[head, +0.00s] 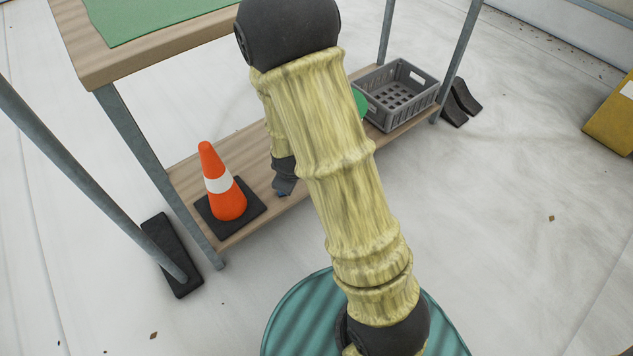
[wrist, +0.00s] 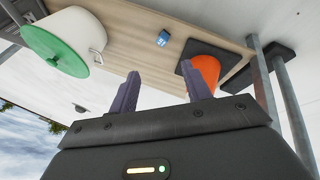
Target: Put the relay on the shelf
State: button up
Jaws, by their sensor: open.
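In the wrist view a small blue block with pale marks, which looks like the relay (wrist: 163,39), rests on the low wooden shelf (wrist: 135,42). It sits between an orange cone and a white tub. My gripper (wrist: 160,72) is open and empty; its two dark purple fingers point towards the shelf, with the blue block beyond the gap between them, apart from them. In the head view the shelf (head: 240,142) is the lower board under the bench. My gripper (head: 284,187) hangs over it, partly behind my arm. I cannot make out the relay there.
An orange cone (head: 224,190) on a black base stands at the shelf's left end, a grey crate (head: 400,95) at its right end. A white tub (wrist: 65,40) with a green lid is largely hidden by my arm in the head view. Metal posts (head: 160,175) frame the shelf.

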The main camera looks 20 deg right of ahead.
jog(key=s+d+r+m+g, duration=0.2)
jog(key=s+r+m, duration=0.7)
jog(key=s+r, duration=0.3)
jog(key=shift+s+g+y, duration=0.3)
jog(key=shift+s+y, duration=0.1)
